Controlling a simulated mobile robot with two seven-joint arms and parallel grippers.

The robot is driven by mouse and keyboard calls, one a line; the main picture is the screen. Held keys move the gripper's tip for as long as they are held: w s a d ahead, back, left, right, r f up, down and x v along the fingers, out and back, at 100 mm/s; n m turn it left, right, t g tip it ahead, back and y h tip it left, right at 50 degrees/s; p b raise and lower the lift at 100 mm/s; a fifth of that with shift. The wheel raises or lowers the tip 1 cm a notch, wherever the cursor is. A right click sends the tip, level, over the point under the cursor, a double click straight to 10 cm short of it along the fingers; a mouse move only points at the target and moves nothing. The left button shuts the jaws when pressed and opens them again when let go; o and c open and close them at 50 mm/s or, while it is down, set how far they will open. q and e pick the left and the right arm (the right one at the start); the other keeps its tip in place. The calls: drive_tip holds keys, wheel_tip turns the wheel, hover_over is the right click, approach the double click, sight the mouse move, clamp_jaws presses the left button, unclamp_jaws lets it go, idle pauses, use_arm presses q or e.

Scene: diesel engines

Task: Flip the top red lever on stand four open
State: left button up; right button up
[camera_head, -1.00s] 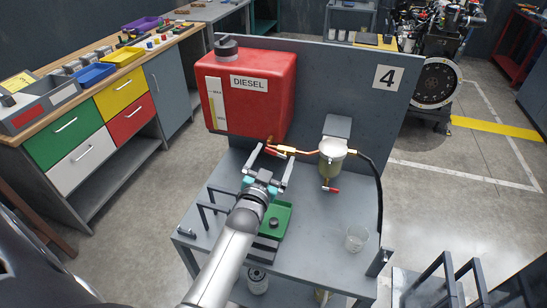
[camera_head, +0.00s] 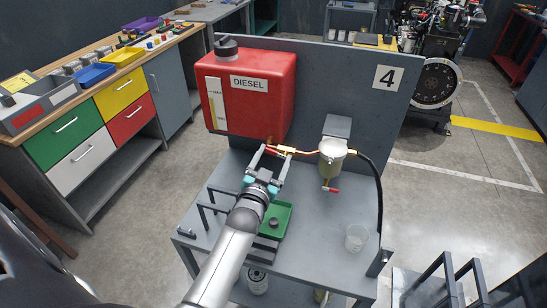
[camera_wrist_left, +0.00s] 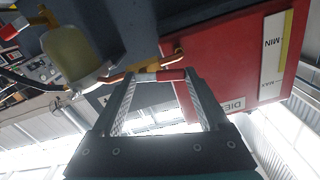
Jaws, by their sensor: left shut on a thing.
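The top red lever (camera_head: 271,149) sits on the copper fuel line (camera_head: 310,152) between the red diesel tank (camera_head: 250,95) and the filter bowl (camera_head: 329,165). It lies roughly along the line. My left gripper (camera_head: 275,153) has its fingers closed in on the lever; in the left wrist view the lever (camera_wrist_left: 170,75) spans between the fingertips (camera_wrist_left: 160,78). The fingers partly hide the valve. A second red lever (camera_head: 332,190) is below the bowl. Panel number 4 (camera_head: 389,77) marks the stand. My right gripper does not show.
The grey stand table (camera_head: 320,220) holds a green tray (camera_head: 284,213), a dark frame rack (camera_head: 210,212) and a clear beaker (camera_head: 356,238). A black hose (camera_head: 376,185) runs down the right side. The grey back panel (camera_head: 340,80) stands behind the fuel line.

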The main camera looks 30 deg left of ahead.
use_arm(q)
drive_tip(key=shift+f+n, duration=0.2)
drive_tip(key=shift+n, duration=0.6)
drive_tip(key=shift+f+n, duration=0.15)
drive_tip(key=shift+n, duration=0.65)
drive_tip(key=o, duration=1.2)
drive_tip(key=shift+o, duration=0.2)
drive_tip(key=v, duration=1.5)
drive_tip(key=shift+s, duration=0.2)
drive_tip(key=shift+w, duration=0.1)
